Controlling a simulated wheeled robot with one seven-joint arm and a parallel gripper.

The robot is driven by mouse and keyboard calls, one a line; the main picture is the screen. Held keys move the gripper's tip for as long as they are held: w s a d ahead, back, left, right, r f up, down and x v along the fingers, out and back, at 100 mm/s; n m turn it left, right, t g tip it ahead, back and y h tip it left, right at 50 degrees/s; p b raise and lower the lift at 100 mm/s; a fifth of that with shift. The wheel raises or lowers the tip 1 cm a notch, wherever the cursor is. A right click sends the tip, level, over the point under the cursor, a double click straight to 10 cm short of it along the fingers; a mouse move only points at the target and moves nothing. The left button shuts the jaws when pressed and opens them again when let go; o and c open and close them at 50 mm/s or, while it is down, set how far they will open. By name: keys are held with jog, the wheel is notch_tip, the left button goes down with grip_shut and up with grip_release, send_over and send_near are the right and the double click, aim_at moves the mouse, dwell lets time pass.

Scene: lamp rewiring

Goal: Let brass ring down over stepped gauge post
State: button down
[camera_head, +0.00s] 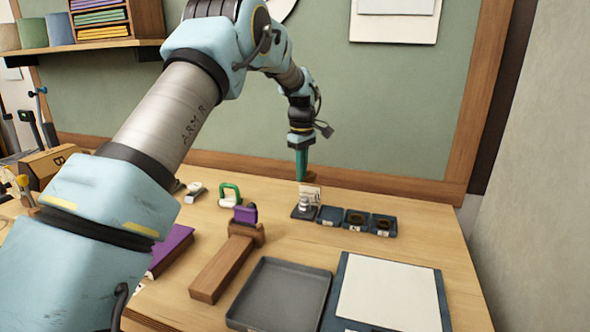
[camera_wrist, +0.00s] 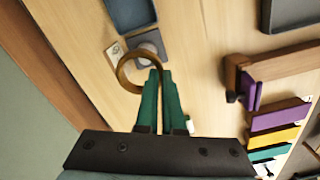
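My gripper (camera_head: 302,178) has green fingers pointing down above the back of the workbench. In the wrist view its fingertips (camera_wrist: 160,74) are shut on the rim of the brass ring (camera_wrist: 122,70), which sticks out to one side of them. The stepped gauge post (camera_head: 304,203) is silver and stands upright on a dark square base (camera_head: 298,214). In the head view the gripper is above the post, with a gap between. In the wrist view the base (camera_wrist: 153,38) lies beyond the ring, partly hidden by it; I cannot tell whether ring and post line up.
A small pale card (camera_head: 312,190) stands behind the post. Several dark square trays (camera_head: 330,215) sit right of it, two holding dark round pieces.

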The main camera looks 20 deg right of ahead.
jog(key=shift+w+a+f, duration=0.1)
jog(key=shift+w+f, duration=0.05)
jog(key=shift+w, duration=0.25)
notch_tip(320, 180, down, 5)
jog(key=b, duration=0.3)
jog(key=shift+b, duration=0.4)
jog(key=shift+f, duration=0.6)
jog(key=shift+f, duration=0.45)
dwell(1.4)
